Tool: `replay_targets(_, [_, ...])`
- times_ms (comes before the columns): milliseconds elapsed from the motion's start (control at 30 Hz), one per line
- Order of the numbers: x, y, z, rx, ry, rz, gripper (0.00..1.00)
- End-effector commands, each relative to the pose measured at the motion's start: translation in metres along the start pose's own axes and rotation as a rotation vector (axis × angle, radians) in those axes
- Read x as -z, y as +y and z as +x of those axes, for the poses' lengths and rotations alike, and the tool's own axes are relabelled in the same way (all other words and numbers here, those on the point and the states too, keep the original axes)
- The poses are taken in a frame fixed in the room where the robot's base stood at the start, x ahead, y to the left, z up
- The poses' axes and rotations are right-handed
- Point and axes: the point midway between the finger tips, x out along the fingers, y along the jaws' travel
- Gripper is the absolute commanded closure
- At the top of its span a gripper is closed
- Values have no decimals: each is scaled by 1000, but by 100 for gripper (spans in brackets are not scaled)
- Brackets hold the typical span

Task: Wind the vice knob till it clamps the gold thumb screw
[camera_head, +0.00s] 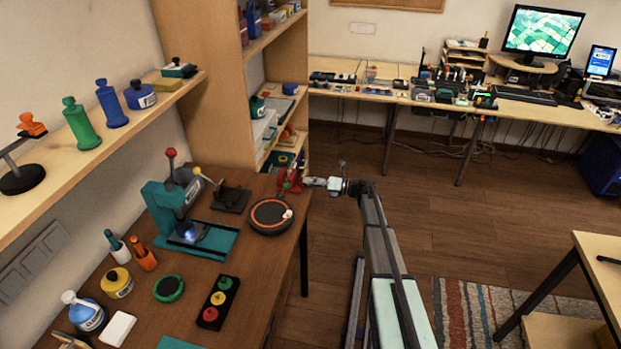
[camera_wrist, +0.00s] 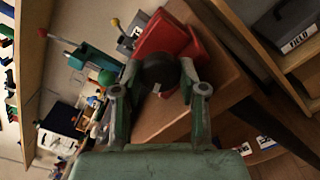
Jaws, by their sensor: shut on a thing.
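The red vice (camera_head: 290,182) stands at the far right corner of the brown workbench (camera_head: 262,262). In the wrist view the red vice (camera_wrist: 172,36) lies just beyond my fingers, and its dark round knob (camera_wrist: 158,70) faces me. My gripper (camera_wrist: 161,88) is shut on the knob, with one finger on each side of it. In the head view my gripper (camera_head: 309,182) reaches the vice from the right. I cannot make out the gold thumb screw in either view; the vice jaws are too small or hidden behind the knob.
A round dark pad with an orange rim (camera_head: 270,215) lies close in front of the vice. A teal press (camera_head: 178,208) stands to the left. A wooden shelf unit (camera_head: 215,90) rises behind the bench. The floor right of the bench is open around my arm.

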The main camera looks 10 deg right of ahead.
Motion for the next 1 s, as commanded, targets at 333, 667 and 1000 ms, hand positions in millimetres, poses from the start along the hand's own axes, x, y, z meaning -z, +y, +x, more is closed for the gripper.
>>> replay_targets(333, [-1, 1, 1, -2, -1, 107, 93])
replay_targets(667, [-1, 0, 1, -2, -1, 115, 93])
replay_targets(1000, [0, 0, 1, 0, 0, 115, 33])
